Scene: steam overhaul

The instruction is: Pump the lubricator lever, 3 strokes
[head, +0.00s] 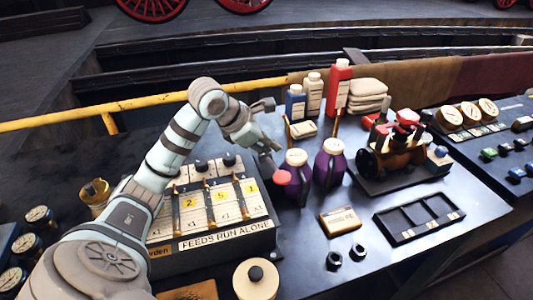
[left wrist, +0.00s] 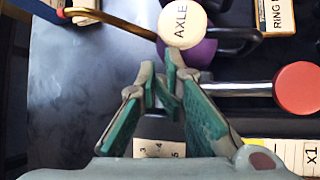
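The lubricator (head: 226,235) is a box marked "FEEDS RUN ALONE", with a numbered sloping face, left of the table's middle. Its lever has a red knob (head: 281,177) at the box's right side. In the left wrist view the lever's grey rod (left wrist: 245,89) runs sideways to the red knob (left wrist: 298,88). My left gripper (head: 273,127) is open and appears empty, above and behind the knob. In the wrist view its green-padded fingers (left wrist: 161,68) are left of the knob; the right finger overlaps the rod's inner end. Contact cannot be told. My right gripper is not in view.
Two purple cans (head: 329,162) with pale lids stand close right of the lever; the "AXLE" lid (left wrist: 181,24) shows near my fingertips. Bottles (head: 313,95) stand behind. A dark tray (head: 419,217) lies right, and a cream round pot (head: 255,281) in front.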

